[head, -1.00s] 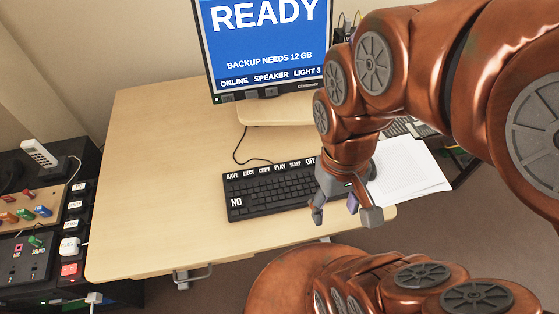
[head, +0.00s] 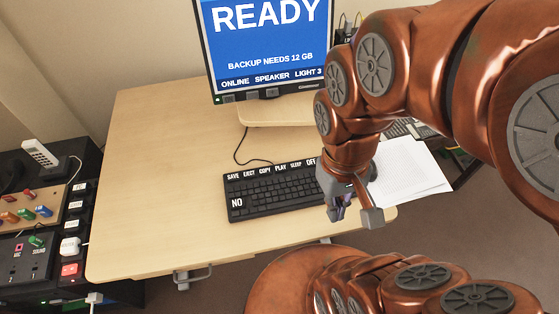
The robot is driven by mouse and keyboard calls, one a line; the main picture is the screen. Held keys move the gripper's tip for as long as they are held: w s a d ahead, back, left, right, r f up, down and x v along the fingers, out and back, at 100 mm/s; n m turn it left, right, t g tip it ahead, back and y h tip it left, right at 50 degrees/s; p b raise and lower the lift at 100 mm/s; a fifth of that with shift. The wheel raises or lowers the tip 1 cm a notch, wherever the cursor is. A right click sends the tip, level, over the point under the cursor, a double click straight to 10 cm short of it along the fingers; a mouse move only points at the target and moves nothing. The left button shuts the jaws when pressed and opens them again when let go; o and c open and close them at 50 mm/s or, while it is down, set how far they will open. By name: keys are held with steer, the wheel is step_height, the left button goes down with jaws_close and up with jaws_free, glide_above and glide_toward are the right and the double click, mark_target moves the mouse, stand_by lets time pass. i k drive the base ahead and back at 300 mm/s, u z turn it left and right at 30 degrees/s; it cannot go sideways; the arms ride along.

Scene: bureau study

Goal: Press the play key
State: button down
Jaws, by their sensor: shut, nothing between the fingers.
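The black keyboard (head: 270,197) lies on the light wooden desk. Its top row carries white labels: SAVE, EJECT, COPY, PLAY, SLEEP and OFF. The play key (head: 281,168) is in that row, right of COPY, and is uncovered. A key marked NO is at the keyboard's lower left. My gripper (head: 337,214) hangs at the keyboard's right end, to the right of and nearer than the play key, with its fingers together and empty. It hides the keyboard's right end.
A monitor (head: 265,45) reading READY stands at the back on a wooden riser (head: 285,111). White papers (head: 410,170) lie right of my gripper. A black cabinet with switches and plugs (head: 50,240) is at the left. The desk's left part (head: 150,190) is clear.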

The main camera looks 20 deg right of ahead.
mark_target(283, 168)
steer(key=z, duration=1.2)
steer(key=k, duration=1.45)
steer(key=u, duration=1.75)
steer(key=i, duration=0.5)
steer(key=z, duration=0.05)
